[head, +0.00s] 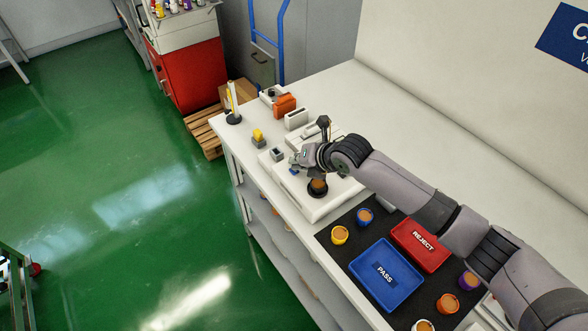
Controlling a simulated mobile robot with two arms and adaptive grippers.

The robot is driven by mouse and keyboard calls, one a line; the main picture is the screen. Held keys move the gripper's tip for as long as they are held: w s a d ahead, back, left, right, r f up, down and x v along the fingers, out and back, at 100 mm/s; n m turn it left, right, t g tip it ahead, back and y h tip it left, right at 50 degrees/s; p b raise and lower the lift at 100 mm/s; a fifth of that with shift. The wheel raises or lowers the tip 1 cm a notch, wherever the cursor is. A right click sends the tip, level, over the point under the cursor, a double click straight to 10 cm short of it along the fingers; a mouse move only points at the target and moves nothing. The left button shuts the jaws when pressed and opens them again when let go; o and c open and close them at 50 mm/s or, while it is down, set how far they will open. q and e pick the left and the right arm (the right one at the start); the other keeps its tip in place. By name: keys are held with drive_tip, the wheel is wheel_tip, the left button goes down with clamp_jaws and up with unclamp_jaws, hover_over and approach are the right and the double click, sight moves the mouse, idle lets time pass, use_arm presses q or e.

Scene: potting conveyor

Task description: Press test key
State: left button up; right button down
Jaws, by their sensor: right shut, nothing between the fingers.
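A white tester (318,207) stands on the bench, with a dark round holder and an orange-brown filled cup (319,184) in it. A small blue spot (293,171) at the tester's left edge looks like the test key, but it is too small to be sure. My right gripper (300,165) is shut and empty. Its fingertips are right by the blue spot; I cannot tell whether they touch it. The gripper and wrist hide part of the tester's back. My left gripper is not in view.
On the black mat (335,255) are a blue PASS tray (386,301), a red REJECT tray (436,262) and several coloured cups, including a yellow one (340,235). An orange block (285,104) and small devices stand behind. The bench's back right is clear.

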drive_tip(key=shift+f, duration=0.15)
idle(0.3)
drive_tip(key=shift+r+p, duration=0.6)
drive_tip(key=shift+r, duration=0.25)
wheel_tip(320, 180, up, 5)
drive_tip(key=p, duration=0.4)
idle(0.6)
